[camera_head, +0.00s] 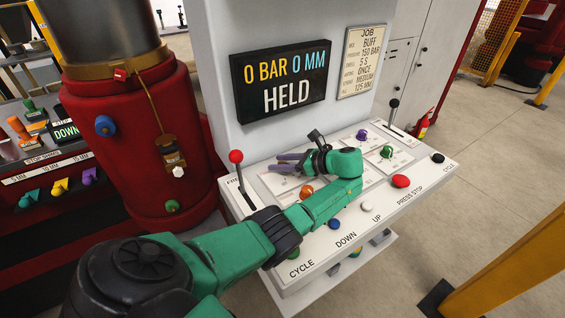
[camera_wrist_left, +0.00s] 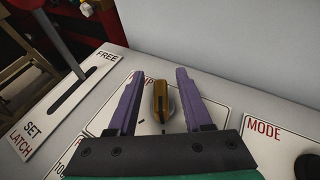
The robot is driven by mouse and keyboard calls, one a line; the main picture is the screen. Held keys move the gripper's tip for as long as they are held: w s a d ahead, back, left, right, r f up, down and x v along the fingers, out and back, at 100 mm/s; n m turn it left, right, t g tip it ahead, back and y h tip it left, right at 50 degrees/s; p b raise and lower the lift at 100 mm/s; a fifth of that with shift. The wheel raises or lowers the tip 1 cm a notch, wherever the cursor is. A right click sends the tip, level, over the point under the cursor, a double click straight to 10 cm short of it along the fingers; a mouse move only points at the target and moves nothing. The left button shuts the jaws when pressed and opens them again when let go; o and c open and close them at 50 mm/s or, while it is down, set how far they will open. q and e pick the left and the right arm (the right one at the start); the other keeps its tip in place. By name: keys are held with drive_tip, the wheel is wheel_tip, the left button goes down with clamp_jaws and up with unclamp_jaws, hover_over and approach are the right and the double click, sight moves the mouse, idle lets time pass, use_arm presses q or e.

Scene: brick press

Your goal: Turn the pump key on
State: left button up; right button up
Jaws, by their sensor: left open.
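The pump key is a brass-coloured knob (camera_wrist_left: 160,97) on a white plate (camera_wrist_left: 108,118) whose label is partly covered and ends in "MP". My left gripper (camera_wrist_left: 159,76) has two purple fingers, open, one on each side of the key, with a gap visible on both sides. The key looks upright, roughly in line with the fingers. In the head view the left gripper (camera_head: 286,163) is over the back left of the white console (camera_head: 335,243), and I cannot make out the key there. My right gripper is not in view.
A lever with a red knob (camera_head: 236,157) stands left of the gripper, by the SET LATCH and FREE slot (camera_wrist_left: 75,92). An orange knob (camera_head: 306,192) and a red stop button (camera_head: 400,181) are on the console. The display (camera_head: 281,82) reads 0 BAR, 0 MM, HELD.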

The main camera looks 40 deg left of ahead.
use_arm(q)
drive_tip(key=b+v, duration=0.1)
drive_tip(key=v, duration=0.1)
drive_tip(key=b+v, duration=0.1)
drive_tip(key=v, duration=0.4)
drive_tip(key=shift+w+d+f+b, duration=0.15)
drive_tip(key=shift+d+f+b, duration=0.05)
drive_tip(key=shift+b, duration=0.2)
drive_tip(key=v, duration=0.7)
drive_tip(key=shift+r+b, duration=0.1)
drive_tip(key=shift+b, duration=0.25)
drive_tip(key=shift+d+r, duration=0.1)
